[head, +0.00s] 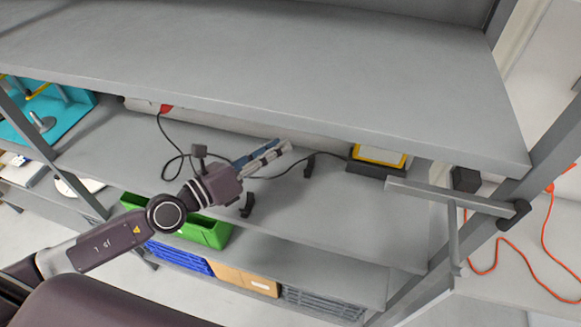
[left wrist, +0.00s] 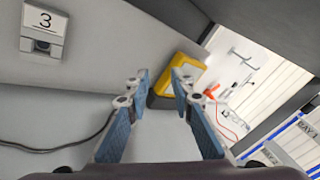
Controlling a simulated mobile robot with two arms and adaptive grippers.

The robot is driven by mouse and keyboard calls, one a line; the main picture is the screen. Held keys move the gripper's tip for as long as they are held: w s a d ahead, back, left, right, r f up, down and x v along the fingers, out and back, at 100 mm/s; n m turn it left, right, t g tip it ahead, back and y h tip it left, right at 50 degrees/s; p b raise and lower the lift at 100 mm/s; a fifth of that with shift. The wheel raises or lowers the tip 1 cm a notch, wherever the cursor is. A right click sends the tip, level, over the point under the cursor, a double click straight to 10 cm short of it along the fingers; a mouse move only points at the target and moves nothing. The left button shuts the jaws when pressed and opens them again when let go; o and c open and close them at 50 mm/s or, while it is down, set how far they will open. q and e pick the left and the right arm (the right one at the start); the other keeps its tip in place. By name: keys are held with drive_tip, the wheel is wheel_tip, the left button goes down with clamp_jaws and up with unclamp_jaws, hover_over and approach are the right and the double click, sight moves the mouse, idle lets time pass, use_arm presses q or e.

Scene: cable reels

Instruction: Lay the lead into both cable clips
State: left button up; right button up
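The lead (head: 300,168) is a thin dark cable on the middle shelf. It runs from near a red part at the back left, makes a loop, passes behind my left gripper and reaches the yellow device (head: 380,155). I cannot tell whether the lead sits in either clip. My left gripper (head: 287,148) is above the shelf, its fingers apart and empty in the left wrist view (left wrist: 161,82). The lead also shows there at left (left wrist: 60,149). My right gripper is out of view.
The upper shelf (head: 260,70) overhangs the middle shelf (head: 370,220). A grey bar (head: 450,197) and upright stand at right. Green and blue bins (head: 208,232) are below. A teal box (head: 60,112) is at left. A plate marked 3 (left wrist: 44,30) shows in the wrist view.

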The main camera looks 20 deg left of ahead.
sight(290, 174)
use_arm(q)
drive_tip(key=a+f+m+g, duration=0.1)
drive_tip(key=a+f+m, duration=0.1)
drive_tip(key=f, duration=0.1)
drive_tip(key=a+f+m+g+y, duration=0.1)
drive_tip(key=f+m+g, duration=0.1)
drive_tip(key=f, duration=0.1)
drive_tip(key=a+f+m+g+y, duration=0.1)
drive_tip(key=a+f+m, duration=0.1)
drive_tip(key=f+m, duration=0.1)
drive_tip(key=shift+s+a+g, duration=0.3)
drive_tip(key=shift+s+a, duration=0.05)
drive_tip(key=shift+w+f, duration=0.1)
drive_tip(key=shift+f, duration=0.2)
drive_tip(key=b+x, duration=0.3)
drive_tip(key=x, duration=0.4)
drive_tip(key=shift+w+d+f+b, duration=0.2)
drive_tip(key=shift+w+d+b, duration=0.05)
drive_tip(key=shift+b, duration=0.1)
drive_tip(key=shift+b+x, duration=0.3)
drive_tip(key=shift+x, duration=0.65)
drive_tip(key=shift+r, duration=0.1)
drive_tip(key=shift+w+d, duration=0.1)
drive_tip(key=shift+b+x, duration=0.75)
drive_tip(key=shift+x, duration=0.65)
clamp_jaws()
